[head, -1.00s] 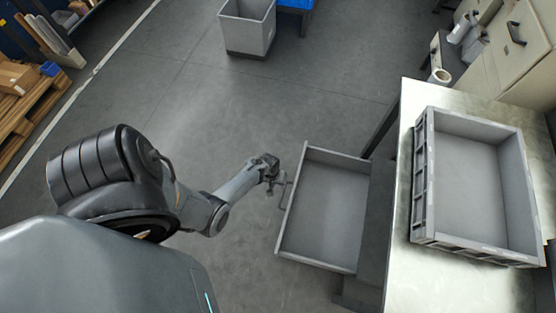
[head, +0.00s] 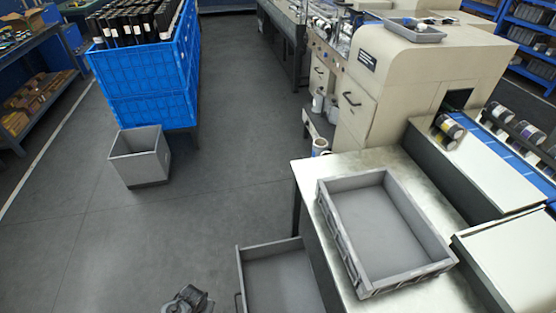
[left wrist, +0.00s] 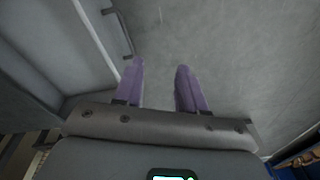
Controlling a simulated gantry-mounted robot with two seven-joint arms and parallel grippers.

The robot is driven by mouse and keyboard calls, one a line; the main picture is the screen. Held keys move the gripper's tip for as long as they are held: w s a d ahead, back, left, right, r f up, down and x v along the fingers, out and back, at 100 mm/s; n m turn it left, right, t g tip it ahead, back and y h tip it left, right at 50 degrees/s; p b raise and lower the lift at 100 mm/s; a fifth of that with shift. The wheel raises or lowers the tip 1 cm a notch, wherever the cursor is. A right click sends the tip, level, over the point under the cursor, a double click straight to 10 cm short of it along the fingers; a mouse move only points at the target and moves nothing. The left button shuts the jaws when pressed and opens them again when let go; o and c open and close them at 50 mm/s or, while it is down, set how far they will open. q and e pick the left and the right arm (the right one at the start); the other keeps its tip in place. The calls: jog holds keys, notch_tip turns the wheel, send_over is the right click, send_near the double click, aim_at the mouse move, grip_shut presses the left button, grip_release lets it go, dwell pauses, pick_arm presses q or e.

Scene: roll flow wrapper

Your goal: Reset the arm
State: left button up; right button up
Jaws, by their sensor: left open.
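In the head view part of my left arm's end (head: 188,300) shows at the bottom edge, left of an open drawer (head: 243,262). In the left wrist view my left gripper (left wrist: 160,70) has two purple fingers standing apart with nothing between them, over the grey floor. The drawer's handle (left wrist: 120,32) shows just left of the fingers, apart from them. My right arm is in neither view.
A grey crate (head: 345,250) sits empty on the metal table (head: 310,175). A grey bin (head: 140,165) stands on the floor by blue crates (head: 150,85) of dark items. The wrapper machine (head: 430,70) is at right. The floor between is clear.

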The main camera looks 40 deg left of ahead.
pick_arm(q)
jog(key=w+d+r+m+t+p, duration=0.1)
jog(key=d+r+m, duration=0.1)
jog(key=d+r, duration=0.6)
jog(key=w+d+r+m+t+h+p, duration=0.15)
jog(key=d+r, duration=0.35)
jog(key=r, duration=0.7)
jog(key=w+d+r+m+t+p, duration=0.1)
jog(key=w+d+r+m, duration=0.15)
jog(key=d+r, duration=0.55)
notch_tip(320, 180, up, 44)
jog(key=s+a+m+p, duration=0.1)
jog(key=s+p, duration=0.1)
jog(key=p, duration=3.6)
jog(key=shift+s+g, duration=0.15)
jog(key=shift+g, duration=0.2)
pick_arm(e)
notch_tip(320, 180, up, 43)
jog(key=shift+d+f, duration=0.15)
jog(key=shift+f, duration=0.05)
